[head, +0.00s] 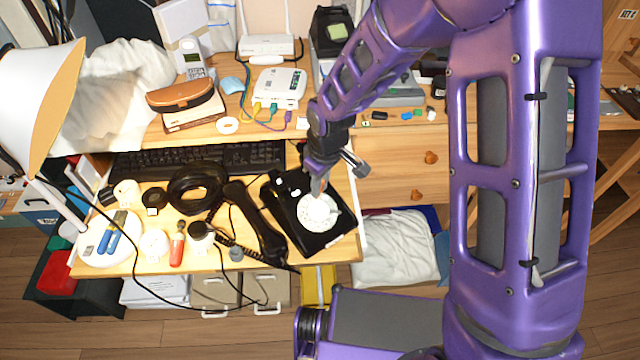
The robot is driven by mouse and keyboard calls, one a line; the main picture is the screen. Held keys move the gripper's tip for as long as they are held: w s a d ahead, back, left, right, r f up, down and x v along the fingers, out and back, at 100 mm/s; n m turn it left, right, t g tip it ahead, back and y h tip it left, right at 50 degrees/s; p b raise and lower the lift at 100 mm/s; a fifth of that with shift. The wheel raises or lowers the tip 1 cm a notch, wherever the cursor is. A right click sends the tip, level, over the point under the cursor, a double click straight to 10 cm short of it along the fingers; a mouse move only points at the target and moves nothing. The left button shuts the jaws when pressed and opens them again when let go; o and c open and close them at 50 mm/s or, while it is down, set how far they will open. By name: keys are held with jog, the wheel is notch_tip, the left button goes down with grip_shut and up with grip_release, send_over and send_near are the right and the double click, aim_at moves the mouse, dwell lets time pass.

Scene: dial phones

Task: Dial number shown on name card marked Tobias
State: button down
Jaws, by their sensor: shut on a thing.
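A black dial phone (337,236) lies on the pulled-out desk shelf, with a round white dial (318,213) on its face. Its black handset (258,225) appears to lie off the body, just to the left. My gripper (317,186) points down at the upper edge of the dial. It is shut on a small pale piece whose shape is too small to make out. The tip reaches the dial or hangs just over it; I cannot tell which. The gripper hides part of the phone's top. I cannot make out any name card marked Tobias.
A keyboard (200,159) lies behind the phone. A white router (278,88) stands on the desk above. A lamp (40,95) stands at far left.

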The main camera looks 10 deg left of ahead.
jog(key=shift+d, duration=0.1)
jog(key=shift+d+f, duration=0.2)
jog(key=shift+d, duration=0.3)
dwell(0.3)
jog(key=shift+d+f, duration=0.2)
jog(key=shift+d, duration=0.35)
jog(key=shift+s+d, duration=0.1)
jog(key=shift+s, duration=0.05)
jog(key=shift+s+d+f, duration=0.25)
jog(key=shift+s+d, duration=0.05)
jog(key=shift+d, duration=0.05)
